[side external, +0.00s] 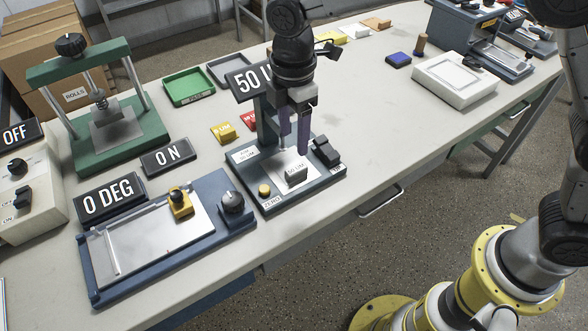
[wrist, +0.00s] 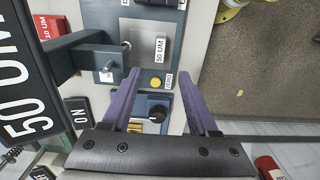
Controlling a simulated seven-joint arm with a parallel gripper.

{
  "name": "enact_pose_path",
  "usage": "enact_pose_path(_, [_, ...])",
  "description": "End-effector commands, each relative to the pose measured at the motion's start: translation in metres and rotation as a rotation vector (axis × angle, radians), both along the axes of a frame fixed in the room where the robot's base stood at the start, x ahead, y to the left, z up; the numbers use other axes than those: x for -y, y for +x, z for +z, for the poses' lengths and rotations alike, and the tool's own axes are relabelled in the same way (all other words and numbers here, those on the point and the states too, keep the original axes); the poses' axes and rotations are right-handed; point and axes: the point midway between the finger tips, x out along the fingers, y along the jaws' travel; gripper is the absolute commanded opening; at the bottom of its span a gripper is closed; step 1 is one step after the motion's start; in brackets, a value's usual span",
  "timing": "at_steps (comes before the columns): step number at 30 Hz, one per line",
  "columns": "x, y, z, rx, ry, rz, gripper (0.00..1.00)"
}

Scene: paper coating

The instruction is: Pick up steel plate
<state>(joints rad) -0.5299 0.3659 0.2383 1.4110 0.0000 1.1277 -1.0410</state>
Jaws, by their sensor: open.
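My gripper (side external: 294,149) is open and empty, with its purple fingers pointing down above the measuring stand. In the wrist view its fingertips (wrist: 160,75) are spread apart. A small grey metal block (side external: 296,174) labelled 50 UM sits on the bright plate of the stand, just below my fingers. In the wrist view the 50 UM block (wrist: 160,49) shows just beyond the fingertips, not between them. A flat steel plate (side external: 147,231) lies on the blue coating bed at the front left. I cannot tell which of these metal pieces is the named steel plate.
The dark measuring stand (side external: 333,181) has a post and arm close beside my gripper, under a 50 U display. A green roller press (side external: 75,150) stands at back left. The table front right is clear.

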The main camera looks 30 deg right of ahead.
Motion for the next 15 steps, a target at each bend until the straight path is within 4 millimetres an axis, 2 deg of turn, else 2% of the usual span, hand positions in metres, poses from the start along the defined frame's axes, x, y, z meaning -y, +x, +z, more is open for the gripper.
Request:
enact_pose_path(3, [0.001,-0.001,-0.023,-0.004,-0.002,-0.001,0.6])
enact_pose_path(6, [0.001,0.0,-0.036,-0.001,-0.001,-0.001,0.6])
enact_pose_path(15, [0.004,0.0,-0.059,-0.002,-0.001,-0.002,0.6])
